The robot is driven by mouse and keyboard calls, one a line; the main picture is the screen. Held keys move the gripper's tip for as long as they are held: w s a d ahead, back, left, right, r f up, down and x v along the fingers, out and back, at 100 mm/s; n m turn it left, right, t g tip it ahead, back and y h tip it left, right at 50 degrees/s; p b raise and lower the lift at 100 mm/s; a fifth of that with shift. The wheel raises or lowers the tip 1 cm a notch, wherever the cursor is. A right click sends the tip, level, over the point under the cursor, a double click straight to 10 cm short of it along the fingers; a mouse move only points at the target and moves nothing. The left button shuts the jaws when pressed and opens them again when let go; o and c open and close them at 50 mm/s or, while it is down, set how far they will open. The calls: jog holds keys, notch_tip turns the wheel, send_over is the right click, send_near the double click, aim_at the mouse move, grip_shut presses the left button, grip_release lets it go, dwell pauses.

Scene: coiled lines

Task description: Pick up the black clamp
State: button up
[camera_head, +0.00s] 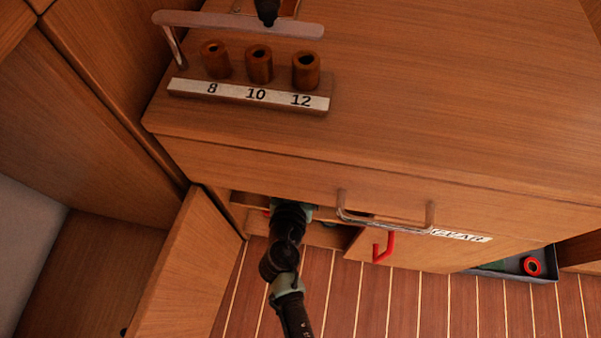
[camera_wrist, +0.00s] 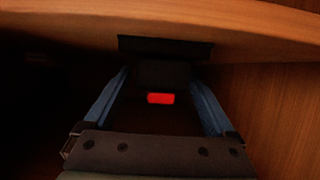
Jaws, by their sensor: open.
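In the wrist view, a black T-shaped object (camera_wrist: 165,46) with a wide top bar and a narrower block below appears to be the black clamp. A small red piece (camera_wrist: 160,98) shows just below the block. My gripper (camera_wrist: 160,76) is open, its two blue fingers on the left and right of the block and red piece. I cannot tell whether they touch it; the space is very dark. In the head view my arm reaches into the open cupboard (camera_head: 325,236) under the counter, and the gripper and clamp are hidden there.
A wooden edge (camera_wrist: 240,22) runs above the fingers and a wooden wall (camera_wrist: 270,110) stands on the right. The open door (camera_head: 185,270) is left of my arm. A metal handle (camera_head: 385,222) and red hook (camera_head: 384,248) are on the right. The counter (camera_head: 430,90) holds a numbered rack (camera_head: 250,95).

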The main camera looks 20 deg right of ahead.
jog(key=shift+w+d, duration=0.75)
jog(key=shift+w, duration=0.35)
jog(key=shift+w+d+f, duration=0.15)
jog(key=shift+w+f, duration=0.05)
jog(key=shift+w, duration=0.1)
grip_shut()
jog(key=shift+r, duration=0.1)
